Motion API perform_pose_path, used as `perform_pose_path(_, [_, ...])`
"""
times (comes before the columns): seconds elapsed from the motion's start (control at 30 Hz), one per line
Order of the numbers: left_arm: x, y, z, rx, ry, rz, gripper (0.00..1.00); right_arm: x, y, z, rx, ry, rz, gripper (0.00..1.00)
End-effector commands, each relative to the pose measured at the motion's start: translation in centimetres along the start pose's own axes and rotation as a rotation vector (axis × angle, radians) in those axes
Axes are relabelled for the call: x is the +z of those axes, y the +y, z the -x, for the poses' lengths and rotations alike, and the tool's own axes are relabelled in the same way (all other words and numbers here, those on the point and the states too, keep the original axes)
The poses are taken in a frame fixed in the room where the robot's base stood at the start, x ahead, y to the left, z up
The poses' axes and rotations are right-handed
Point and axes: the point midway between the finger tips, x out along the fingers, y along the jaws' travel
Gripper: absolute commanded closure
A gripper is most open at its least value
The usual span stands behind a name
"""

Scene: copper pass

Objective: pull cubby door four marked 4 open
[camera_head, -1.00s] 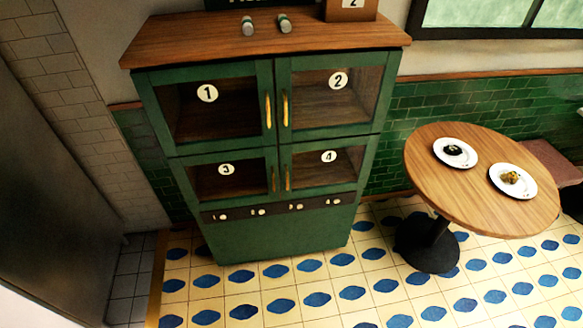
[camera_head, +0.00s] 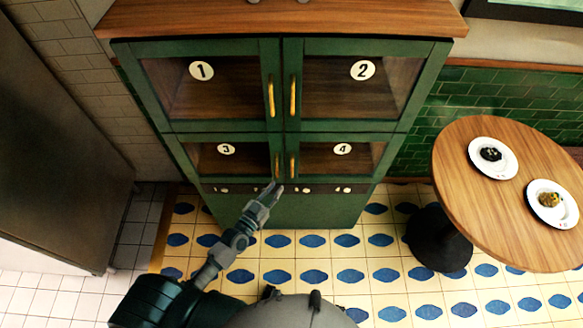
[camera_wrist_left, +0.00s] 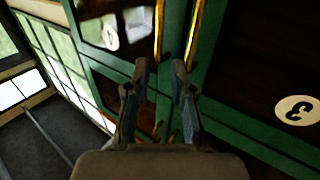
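Cubby door four (camera_head: 342,149), marked 4, is the lower right glass door of the green cabinet and is closed. Its gold handle (camera_head: 292,166) stands upright at its left edge, beside the door three handle (camera_head: 277,166). My left gripper (camera_head: 276,188) is just below these two handles in the head view. In the left wrist view my left gripper (camera_wrist_left: 162,78) is open, its two fingers apart with nothing between them. Gold handles (camera_wrist_left: 194,35) show beyond the fingertips; whether they touch cannot be told. My right gripper is not in view.
Doors one (camera_head: 201,71), two (camera_head: 363,70) and three (camera_head: 226,149) are closed. A round wooden table (camera_head: 460,170) with two plates of food stands at the right. The tiled floor (camera_head: 330,262) in front of the cabinet is clear.

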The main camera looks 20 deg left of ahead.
Motion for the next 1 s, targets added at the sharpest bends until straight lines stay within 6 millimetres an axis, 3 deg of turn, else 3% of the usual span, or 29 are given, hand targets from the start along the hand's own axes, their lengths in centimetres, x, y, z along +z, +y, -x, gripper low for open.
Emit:
perform_pose_path(0.2, [-0.1,0.0,-5.3,0.0,0.002,0.001,0.77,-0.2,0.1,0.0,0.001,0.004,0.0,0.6])
perform_pose_path(0.43, [0.1,0.0,-9.2,0.0,-0.001,0.0,0.77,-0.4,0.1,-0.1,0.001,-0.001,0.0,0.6])
perform_pose_path(0.6, [0.1,0.0,-10.4,0.0,-0.002,0.0,0.77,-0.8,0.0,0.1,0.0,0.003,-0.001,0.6])
perform_pose_path(0.87, [0.1,0.0,-10.5,0.0,-0.002,-0.001,0.77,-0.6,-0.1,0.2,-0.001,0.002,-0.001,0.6])
perform_pose_path(0.9, [0.1,0.0,-10.5,0.0,-0.002,-0.001,0.79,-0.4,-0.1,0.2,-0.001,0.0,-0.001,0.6])
perform_pose_path(1.0, [0.1,0.0,-10.5,0.0,-0.002,-0.001,1.0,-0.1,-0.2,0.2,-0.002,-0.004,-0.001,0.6])
